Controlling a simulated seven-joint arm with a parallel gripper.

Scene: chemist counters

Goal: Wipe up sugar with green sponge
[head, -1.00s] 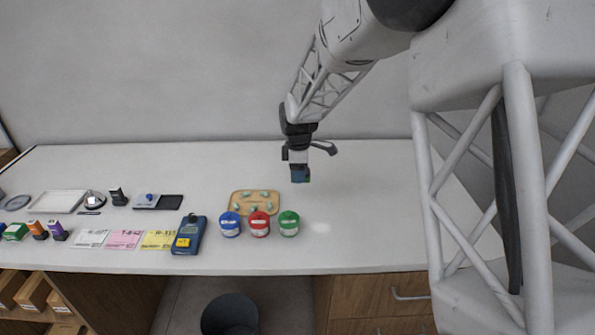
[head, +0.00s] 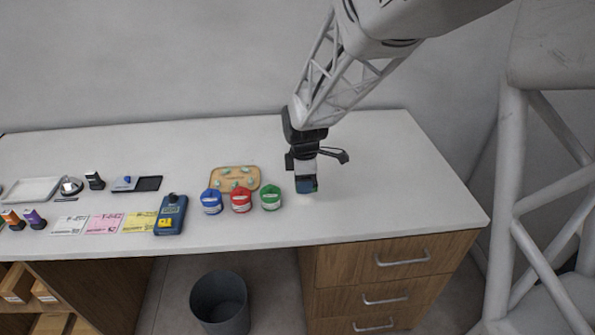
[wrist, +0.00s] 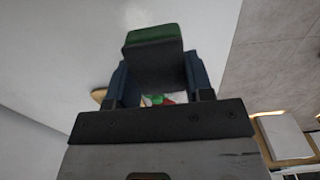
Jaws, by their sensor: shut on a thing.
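My gripper (head: 306,183) is at the right part of the white counter, to the right of the green-lidded jar. It points down and is shut on the green sponge, of which only a small green edge (head: 316,183) shows in the head view. In the wrist view the sponge (wrist: 152,36) sits between the blue fingers, with a green face and a dark grey side. A faint pale patch, which looks like the sugar (head: 306,203), lies on the counter just below and in front of the sponge. Whether the sponge touches the counter I cannot tell.
Blue (head: 211,202), red (head: 241,200) and green (head: 271,198) lidded jars stand left of my gripper, before a wooden tray (head: 214,184). A blue device (head: 171,215) lies farther left. The counter (head: 400,190) is clear on the right. A grey bin (head: 219,300) stands on the floor below.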

